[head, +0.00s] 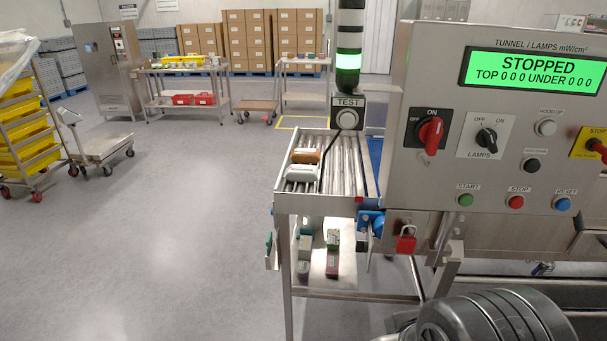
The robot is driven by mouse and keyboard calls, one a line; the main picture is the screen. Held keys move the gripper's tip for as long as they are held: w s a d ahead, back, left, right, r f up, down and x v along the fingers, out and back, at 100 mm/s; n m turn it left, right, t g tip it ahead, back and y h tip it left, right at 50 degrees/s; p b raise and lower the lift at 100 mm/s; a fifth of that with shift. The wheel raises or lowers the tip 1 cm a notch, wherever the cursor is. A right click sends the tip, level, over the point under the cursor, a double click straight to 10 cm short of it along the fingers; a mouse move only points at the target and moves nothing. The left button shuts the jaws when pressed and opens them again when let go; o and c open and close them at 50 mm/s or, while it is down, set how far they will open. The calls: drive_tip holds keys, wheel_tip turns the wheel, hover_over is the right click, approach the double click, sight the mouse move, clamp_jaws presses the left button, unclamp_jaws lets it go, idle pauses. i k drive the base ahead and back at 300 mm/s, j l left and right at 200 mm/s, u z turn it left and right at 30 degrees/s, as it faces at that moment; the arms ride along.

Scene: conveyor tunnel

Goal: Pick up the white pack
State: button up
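A white pack (303,173) lies on the roller table (347,183) at the infeed of the tunnel machine, near the table's left side. A brown-orange pack (306,156) lies just behind it; I cannot tell whether the two touch. My gripper does not show. A dark, ribbed, rounded part at the bottom right looks like part of my own arm, well apart from the packs.
The machine's control panel (500,130) stands at the right; its screen (533,73) reads STOPPED. Small boxes (332,262) sit on the shelf below the rollers. A cart (102,148) and yellow-tray rack (28,140) stand left. The floor left of the rollers is clear.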

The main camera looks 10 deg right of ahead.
sight(294, 173)
drive_tip(key=i+j, duration=0.2)
drive_tip(key=i, duration=0.25)
drive_tip(key=i+j, duration=0.2)
drive_tip(key=i, duration=0.25)
drive_tip(key=i+j, duration=0.25)
drive_tip(key=i, duration=0.2)
drive_tip(key=i+j, duration=0.2)
drive_tip(key=i, duration=0.25)
drive_tip(key=i+j, duration=0.2)
drive_tip(key=i, duration=0.25)
